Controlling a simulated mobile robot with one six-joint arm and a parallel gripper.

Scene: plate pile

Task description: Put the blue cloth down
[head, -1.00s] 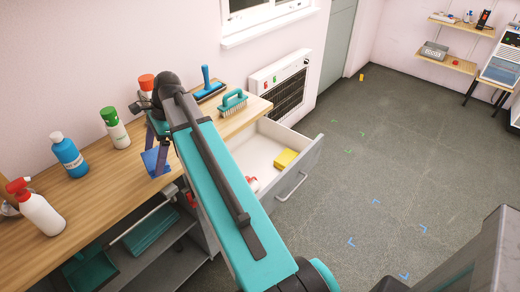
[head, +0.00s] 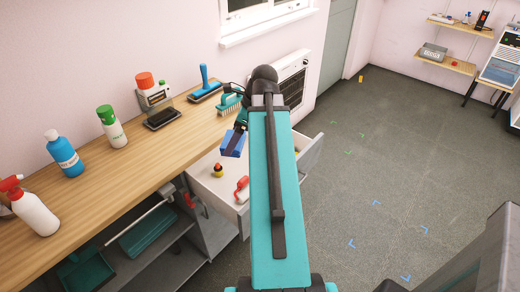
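The blue cloth (head: 232,144) hangs from my gripper (head: 240,127), which moves with it and is shut on it; the fingertips are small and partly hidden by my arm. The cloth is in the air around the counter's front edge and the open drawer (head: 212,187); I cannot tell exactly which it is above. My arm covers much of the drawer's right side.
In the drawer lie a small yellow item with a red top (head: 217,170) and a red roller (head: 242,189). On the counter (head: 165,150) stand several bottles, a dark-screened device (head: 160,118), a blue-handled tool (head: 205,85) and a teal brush (head: 229,102). The counter's middle is bare.

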